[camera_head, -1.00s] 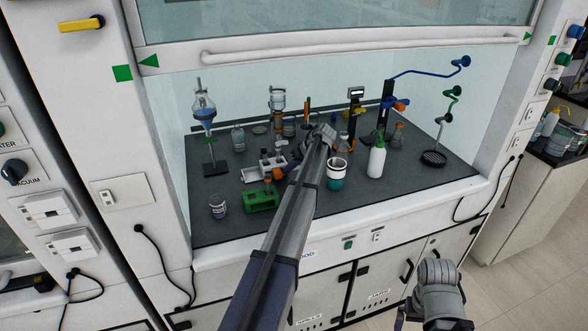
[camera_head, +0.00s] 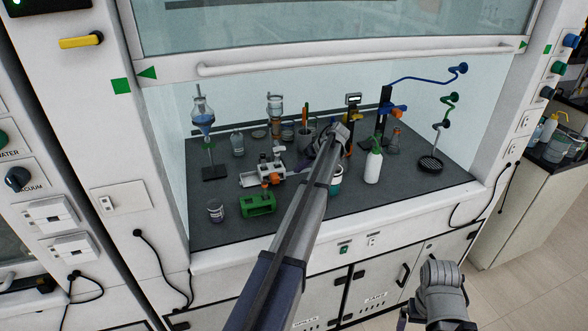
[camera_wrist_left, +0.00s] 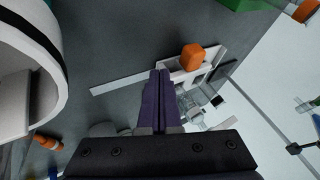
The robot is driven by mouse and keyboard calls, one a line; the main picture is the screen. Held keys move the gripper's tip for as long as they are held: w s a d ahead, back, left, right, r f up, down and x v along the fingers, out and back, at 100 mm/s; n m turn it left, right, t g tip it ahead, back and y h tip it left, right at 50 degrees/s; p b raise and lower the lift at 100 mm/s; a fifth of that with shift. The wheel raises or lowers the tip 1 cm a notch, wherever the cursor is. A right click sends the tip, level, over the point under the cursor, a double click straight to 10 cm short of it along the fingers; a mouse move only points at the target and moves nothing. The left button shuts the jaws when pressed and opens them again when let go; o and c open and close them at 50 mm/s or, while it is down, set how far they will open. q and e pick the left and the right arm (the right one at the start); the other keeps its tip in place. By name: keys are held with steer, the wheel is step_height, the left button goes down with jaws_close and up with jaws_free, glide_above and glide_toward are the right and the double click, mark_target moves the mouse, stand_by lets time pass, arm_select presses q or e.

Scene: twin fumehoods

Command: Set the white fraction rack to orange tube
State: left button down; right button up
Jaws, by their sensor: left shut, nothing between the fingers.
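The white fraction rack (camera_head: 252,180) lies on the dark hood floor, left of my left gripper. In the left wrist view the white rack (camera_wrist_left: 118,86) is just beyond my fingertips, with an orange-topped tube (camera_wrist_left: 193,57) at it. That orange piece also shows in the head view (camera_head: 276,178). My left gripper (camera_wrist_left: 158,74) is shut and empty, its purple fingers pointing toward the rack; whether they touch it I cannot tell. In the head view the forearm hides part of the bench. My right arm shows at the lower right, its fingers unclear.
A small jar (camera_head: 215,211) is at the front left. The hood sash (camera_head: 340,60) is raised.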

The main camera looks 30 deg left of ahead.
arm_select(q)
steer(key=p+v, duration=0.4)
steer(key=v, duration=0.2)
steer(key=shift+d+r, duration=0.25)
steer(key=s+d+f+m+h, duration=0.2)
steer(key=s+d+m, duration=0.5)
steer(key=s+d, duration=1.2)
steer(key=s+d+f+m+t+h, duration=0.1)
steer(key=s+d+m+h, duration=0.3)
steer(key=s+d, duration=1.5)
steer(key=f+m, duration=0.1)
steer(key=m, duration=0.3)
steer(key=shift+s+d+f, duration=0.15)
steer(key=shift+s+d, duration=0.05)
steer(key=shift+d, duration=0.05)
